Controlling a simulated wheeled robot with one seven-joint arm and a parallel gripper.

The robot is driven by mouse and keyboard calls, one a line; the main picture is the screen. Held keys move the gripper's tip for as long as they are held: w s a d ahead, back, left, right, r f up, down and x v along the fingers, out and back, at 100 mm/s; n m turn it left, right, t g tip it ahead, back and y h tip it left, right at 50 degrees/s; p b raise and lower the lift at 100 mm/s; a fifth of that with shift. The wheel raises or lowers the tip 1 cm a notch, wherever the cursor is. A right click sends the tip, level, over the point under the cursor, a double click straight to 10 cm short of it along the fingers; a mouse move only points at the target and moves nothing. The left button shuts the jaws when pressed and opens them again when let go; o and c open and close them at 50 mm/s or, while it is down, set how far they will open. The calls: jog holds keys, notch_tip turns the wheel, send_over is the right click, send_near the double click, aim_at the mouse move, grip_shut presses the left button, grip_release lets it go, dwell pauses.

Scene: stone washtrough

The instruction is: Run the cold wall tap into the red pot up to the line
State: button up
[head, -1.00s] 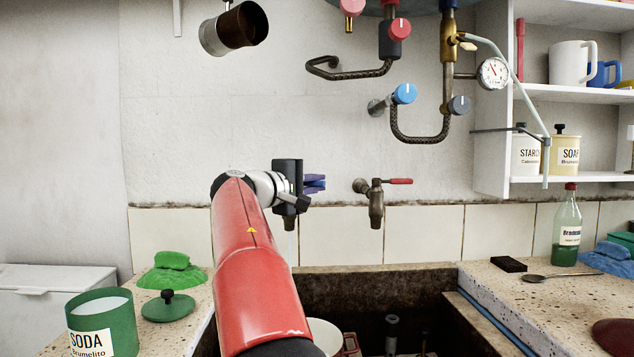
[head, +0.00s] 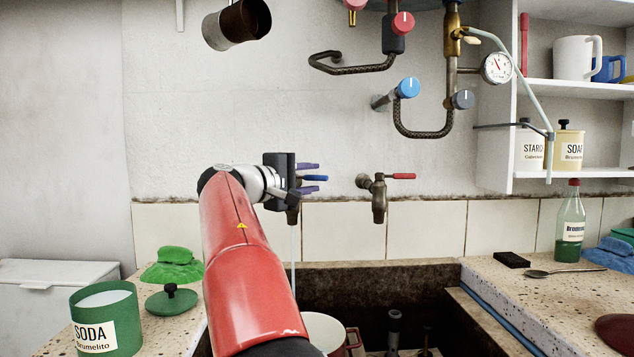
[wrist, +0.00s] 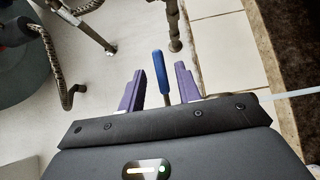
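The cold wall tap has a blue lever (head: 316,178), and its spout (head: 292,216) shows just below my gripper. A thin stream of water (head: 293,245) falls from it and passes behind my red arm. My gripper (head: 308,179) is at the lever with its purple fingers apart. In the wrist view, the blue lever (wrist: 161,72) stands between the open fingers, with gaps on both sides. The red pot (head: 354,340) is down in the trough, partly hidden by my arm. Its pale inside shows, but the water level and the line cannot be made out.
A second wall tap with a red lever (head: 400,176) is to the right. The stone trough (head: 375,280) lies below. A green soda tin (head: 107,318) and its lid (head: 171,301) are on the left counter. A green bottle (head: 570,225) stands on the right counter.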

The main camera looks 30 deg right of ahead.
jog(key=v, duration=0.5)
jog(key=shift+b, duration=0.3)
jog(key=shift+s, duration=0.1)
dwell(0.8)
